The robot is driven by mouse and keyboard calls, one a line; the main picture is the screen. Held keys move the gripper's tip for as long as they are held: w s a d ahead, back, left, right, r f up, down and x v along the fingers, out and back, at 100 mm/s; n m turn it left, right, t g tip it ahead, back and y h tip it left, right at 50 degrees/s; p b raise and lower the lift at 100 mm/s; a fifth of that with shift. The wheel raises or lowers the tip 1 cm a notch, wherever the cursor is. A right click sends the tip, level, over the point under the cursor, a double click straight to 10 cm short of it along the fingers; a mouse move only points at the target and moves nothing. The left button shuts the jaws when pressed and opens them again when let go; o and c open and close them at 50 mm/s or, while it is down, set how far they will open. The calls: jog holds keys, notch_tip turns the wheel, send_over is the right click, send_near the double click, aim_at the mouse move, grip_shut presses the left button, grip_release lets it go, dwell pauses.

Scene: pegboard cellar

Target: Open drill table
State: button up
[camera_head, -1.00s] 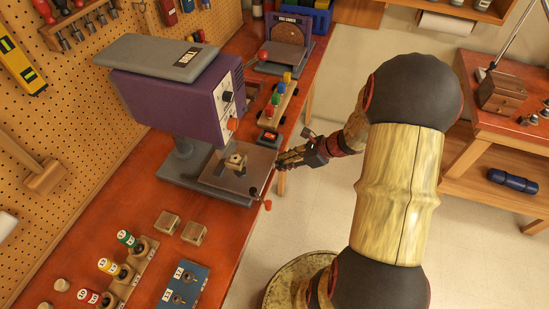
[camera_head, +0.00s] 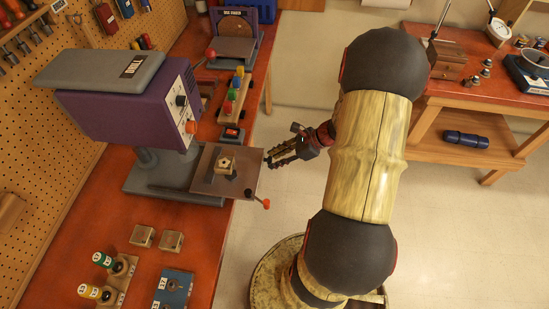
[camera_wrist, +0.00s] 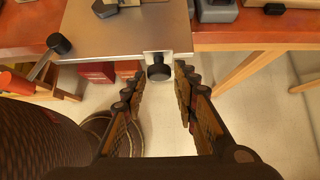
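The drill press (camera_head: 128,105) stands on the bench with a purple head and a grey top. Its flat metal drill table (camera_head: 243,180) juts out past the bench's front edge and carries a small wooden block. In the wrist view the drill table (camera_wrist: 125,35) fills the upper middle. A dark round knob (camera_wrist: 158,71) sits on a pale plate at its front edge. My gripper (camera_head: 270,158) is at that edge. In the wrist view my gripper (camera_wrist: 160,72) is open, its fingertips on either side of the knob with gaps visible. The head view hides the knob.
A lever with an orange ball (camera_head: 266,204) hangs at the table's front corner. On the bench (camera_head: 212,250) are wooden blocks (camera_head: 171,241), labelled bottles (camera_head: 104,260) and a coloured-peg toy (camera_head: 234,95). Open floor (camera_head: 300,95) lies right of the bench.

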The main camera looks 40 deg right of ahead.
jog(key=shift+o, duration=1.2)
jog(key=shift+w+a, duration=0.1)
jog(key=shift+r, duration=0.1)
jog(key=v, duration=1.2)
